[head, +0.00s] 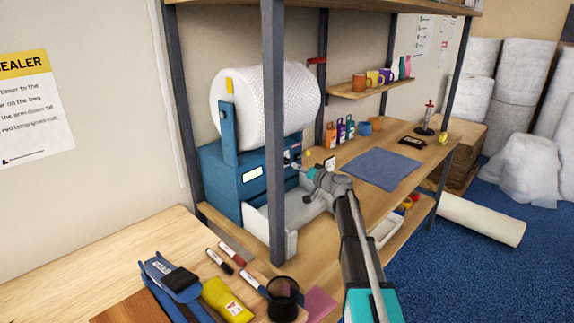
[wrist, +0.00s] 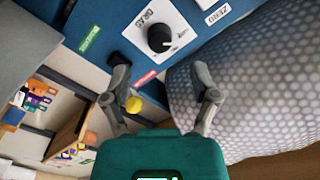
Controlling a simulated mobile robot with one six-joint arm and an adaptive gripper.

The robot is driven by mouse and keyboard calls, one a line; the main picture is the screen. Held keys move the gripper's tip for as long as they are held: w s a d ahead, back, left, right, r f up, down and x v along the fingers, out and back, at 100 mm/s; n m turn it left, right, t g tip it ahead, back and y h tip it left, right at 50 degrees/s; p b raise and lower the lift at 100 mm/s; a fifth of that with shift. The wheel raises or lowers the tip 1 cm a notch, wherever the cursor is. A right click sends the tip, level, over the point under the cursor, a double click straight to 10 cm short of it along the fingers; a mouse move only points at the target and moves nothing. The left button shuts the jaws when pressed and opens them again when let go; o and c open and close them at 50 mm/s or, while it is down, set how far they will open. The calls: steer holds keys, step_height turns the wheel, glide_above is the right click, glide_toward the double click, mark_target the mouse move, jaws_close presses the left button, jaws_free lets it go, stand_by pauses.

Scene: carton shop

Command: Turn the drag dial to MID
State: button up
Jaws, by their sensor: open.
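The drag dial (wrist: 159,38) is a black round knob on a white plate marked DRAG, on the blue face of the bubble-wrap machine (head: 232,182). A pale pointer mark shows on the knob, but the scale marks around it are too small to read. My gripper (wrist: 160,68) is open and empty. In the wrist view its fingertips are spread to either side, just below the dial, apart from it. In the head view my gripper (head: 301,166) is close to the machine's right face and partly hides the dial's surroundings.
A large bubble-wrap roll (head: 265,98) sits atop the machine, close to one finger in the wrist view. A grey post (head: 274,130) stands in front. A blue mat (head: 380,169) lies on the bench at right. Pens and a yellow item (head: 226,299) lie on the near table.

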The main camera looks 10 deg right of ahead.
mark_target(287, 163)
steer(key=shift+x, duration=2.85)
